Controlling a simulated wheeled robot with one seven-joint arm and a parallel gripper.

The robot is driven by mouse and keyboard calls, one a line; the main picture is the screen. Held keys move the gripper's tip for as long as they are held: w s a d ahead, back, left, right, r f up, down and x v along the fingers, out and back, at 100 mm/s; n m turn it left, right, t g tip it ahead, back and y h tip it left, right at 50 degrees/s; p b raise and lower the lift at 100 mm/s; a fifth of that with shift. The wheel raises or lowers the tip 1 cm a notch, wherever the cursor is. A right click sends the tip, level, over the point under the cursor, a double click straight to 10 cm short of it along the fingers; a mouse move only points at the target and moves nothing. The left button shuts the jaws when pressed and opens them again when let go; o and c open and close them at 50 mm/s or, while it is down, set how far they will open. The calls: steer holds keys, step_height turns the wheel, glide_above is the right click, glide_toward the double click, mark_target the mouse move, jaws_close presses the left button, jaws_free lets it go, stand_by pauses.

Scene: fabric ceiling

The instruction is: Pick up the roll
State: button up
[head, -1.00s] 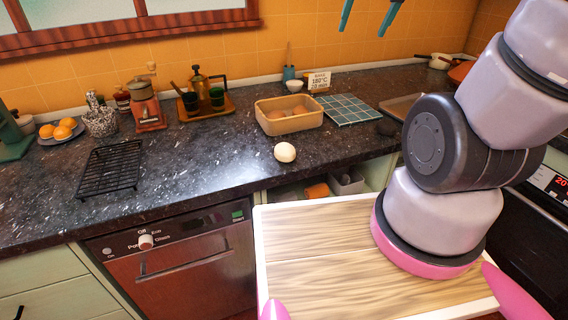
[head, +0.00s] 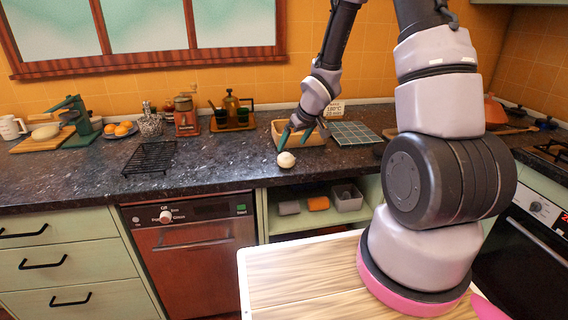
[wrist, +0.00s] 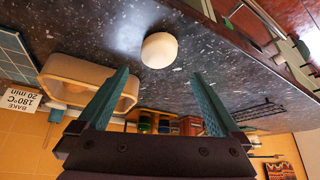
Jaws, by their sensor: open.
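The roll (head: 286,160) is a pale, round bun sitting alone near the front edge of the dark speckled counter. It also shows in the wrist view (wrist: 159,50), just beyond the fingertips and between their lines. My gripper (head: 293,143) has teal fingers spread open and empty. It hangs over the counter just above and behind the roll in the head view. In the wrist view my gripper (wrist: 160,74) shows a clear gap between its fingers, wider than the roll. I cannot tell the exact distance to the roll.
A tan tray (wrist: 60,66) holding rounded items stands behind the roll, close to my fingers. A blue tiled mat (head: 354,134) lies right of it. A black wire rack (head: 150,158) lies left. Counter around the roll is clear. An open shelf (head: 290,222) is below.

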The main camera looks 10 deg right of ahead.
mark_target(287, 155)
steer(key=x, duration=0.8)
steer(key=shift+d+f, duration=0.15)
steer(key=shift+d, duration=0.05)
steer(key=c, duration=1.2)
